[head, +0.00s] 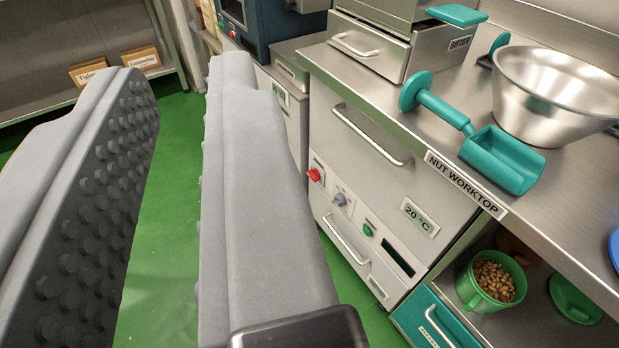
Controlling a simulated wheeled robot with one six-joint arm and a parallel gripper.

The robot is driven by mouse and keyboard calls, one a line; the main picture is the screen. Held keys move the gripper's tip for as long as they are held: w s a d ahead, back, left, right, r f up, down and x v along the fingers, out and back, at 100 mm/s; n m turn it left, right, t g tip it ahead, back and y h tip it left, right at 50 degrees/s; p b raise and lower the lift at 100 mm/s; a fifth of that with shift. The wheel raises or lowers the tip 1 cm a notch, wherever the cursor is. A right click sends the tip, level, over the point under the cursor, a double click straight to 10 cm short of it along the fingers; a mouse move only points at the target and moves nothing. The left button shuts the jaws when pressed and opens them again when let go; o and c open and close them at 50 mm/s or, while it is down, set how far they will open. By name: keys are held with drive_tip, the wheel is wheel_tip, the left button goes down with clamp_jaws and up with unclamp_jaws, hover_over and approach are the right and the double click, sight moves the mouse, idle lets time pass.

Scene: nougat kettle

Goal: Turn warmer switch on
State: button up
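A steel unit that appears to be the warmer (375,200) is built in under the worktop, right of my gripper. Its panel has a red knob (314,174), a grey dial (340,199), a green round button (367,230) and a dark display (398,258). I cannot tell which control is the switch. A plate on the front reads "20 °C" (420,217).
The "NUT WORKTOP" counter (440,125) holds a teal scoop (475,140), a steel bowl (550,90) and a sifter (400,45). Handles (370,135) stick out from the unit's front. A green cup of nuts (490,280) stands on the lower shelf. Green floor (175,200) is clear.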

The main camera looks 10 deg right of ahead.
drive_tip(key=o, duration=0.6)
drive_tip(key=shift+w+f, duration=0.1)
drive_tip(key=shift+w, duration=0.1)
drive_tip(key=o, duration=0.5)
drive_tip(key=shift+n+g, duration=0.7)
drive_tip(key=shift+g, duration=0.2)
drive_tip(key=w+f, duration=0.1)
drive_tip(key=w, duration=0.2)
drive_tip(key=w+f, duration=0.1)
drive_tip(key=shift+w+a+f, duration=0.1)
drive_tip(key=shift+w+f, duration=0.25)
drive_tip(key=shift+w, duration=0.05)
drive_tip(key=shift+o, duration=0.2)
drive_tip(key=w+d+f+n+g+h, duration=0.2)
drive_tip(key=w+f+n+g+h, duration=0.3)
drive_tip(key=w+f, duration=0.85)
drive_tip(key=w+d+f+n+g+h, duration=0.1)
drive_tip(key=w+d+f+n+g, duration=0.15)
drive_tip(key=w+f+g, duration=0.75)
drive_tip(key=n+t+h, duration=0.6)
drive_tip(key=n+h, duration=0.5)
drive_tip(key=n, duration=0.2)
approach(310, 176)
drive_tip(key=x, duration=0.9)
drive_tip(key=shift+d, duration=0.15)
